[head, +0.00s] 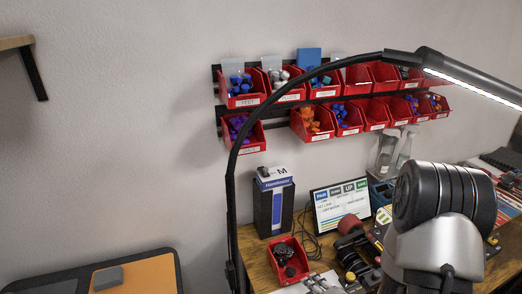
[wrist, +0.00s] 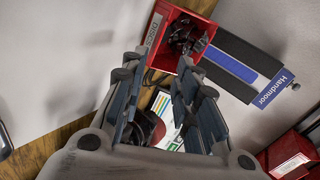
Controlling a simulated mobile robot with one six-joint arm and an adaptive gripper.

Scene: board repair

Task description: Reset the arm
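My gripper (wrist: 160,78) shows in the wrist view with its two dark fingers spread apart. It is open, and I see nothing held between the fingertips. The desk items show beyond and between the fingers.
A red bin (head: 304,267) of black parts stands on the wooden desk, also in the wrist view (wrist: 160,48). A black-and-blue box (head: 263,212), a display (head: 340,207) and a black lamp (head: 232,155) stand near. Red wall bins (head: 243,101) hang behind. An orange mat (head: 150,275) lies left.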

